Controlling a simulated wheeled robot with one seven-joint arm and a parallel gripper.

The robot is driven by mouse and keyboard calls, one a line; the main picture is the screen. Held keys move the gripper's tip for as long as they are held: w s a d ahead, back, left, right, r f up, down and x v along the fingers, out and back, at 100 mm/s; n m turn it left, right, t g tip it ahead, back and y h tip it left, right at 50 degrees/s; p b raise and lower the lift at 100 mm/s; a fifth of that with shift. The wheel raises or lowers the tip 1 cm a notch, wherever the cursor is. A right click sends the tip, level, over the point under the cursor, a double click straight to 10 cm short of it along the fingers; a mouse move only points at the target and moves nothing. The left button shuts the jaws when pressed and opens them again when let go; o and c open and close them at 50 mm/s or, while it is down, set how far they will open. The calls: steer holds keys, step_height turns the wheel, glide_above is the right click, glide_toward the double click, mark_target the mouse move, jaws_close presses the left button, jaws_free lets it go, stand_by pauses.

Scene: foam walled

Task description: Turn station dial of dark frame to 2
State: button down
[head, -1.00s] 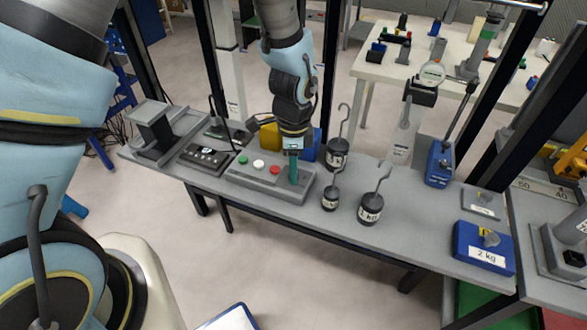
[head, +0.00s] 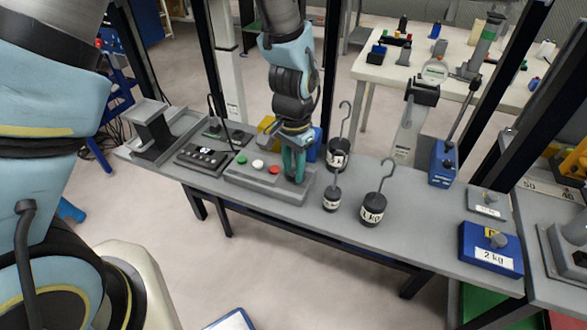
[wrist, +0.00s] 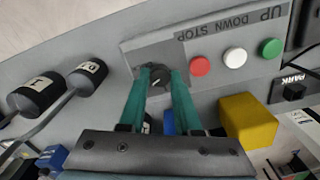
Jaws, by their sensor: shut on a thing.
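The station dial (wrist: 157,84) is a small dark knob with a pale mark, on the plate at one end of the grey control box (wrist: 207,97). My gripper (wrist: 158,73) has its two teal fingers on either side of the knob and is shut on it. In the head view my gripper (head: 294,178) points down at the right end of the control box (head: 243,176), and the fingers hide the dial there. No dial numbers can be read. Dark frame posts (head: 212,55) rise behind the bench.
The box carries red (wrist: 200,66), white (wrist: 235,57) and green (wrist: 270,48) buttons beside the dial. Hooked black weights (head: 373,208) stand close to the right. A yellow block (wrist: 248,121) is near the fingers. A blue 2 kg block (head: 490,247) sits further right.

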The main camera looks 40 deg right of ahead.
mark_target(293, 173)
steer(key=shift+n, duration=0.7)
steer(key=c, duration=0.6)
jaws_free()
step_height(293, 173, up, 11)
steer(key=b, duration=0.2)
steer(key=shift+f, duration=0.1)
steer(key=w+a+r+n, duration=0.1)
steer(key=w+a+n, duration=0.3)
steer(key=w+a, duration=0.55)
steer(key=w+a+r+n+t, duration=0.1)
steer(key=a+n, duration=0.8)
steer(key=a, duration=1.7)
steer(key=shift+w+t, duration=0.3)
steer(key=shift+w, duration=0.6)
